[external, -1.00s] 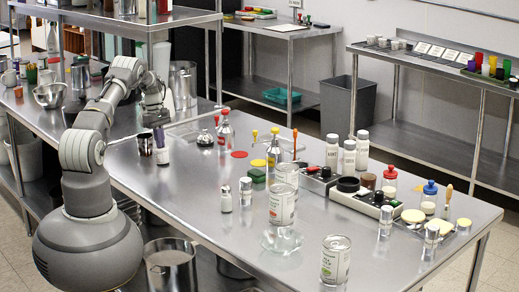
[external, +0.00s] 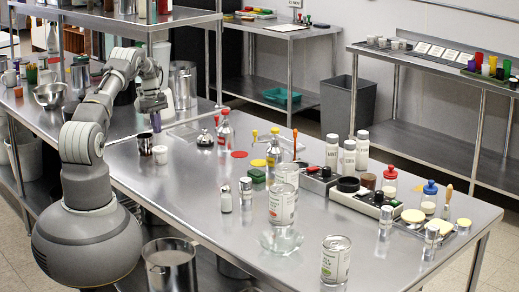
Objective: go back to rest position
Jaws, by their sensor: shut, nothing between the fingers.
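My gripper (external: 155,124) is at the end of my bent grey arm, over the left end of the steel worktable (external: 190,190). Its small purplish fingers point down. It is shut and empty. It hangs above a small white-bodied container (external: 160,155) and a dark metal cup (external: 145,145), with a visible gap between the fingers and the container. Both stand upright on the worktable, side by side. The fingers are small in this view.
A metal bowl (external: 50,95) and tall metal container (external: 183,80) are behind. The worktable's front left is clear.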

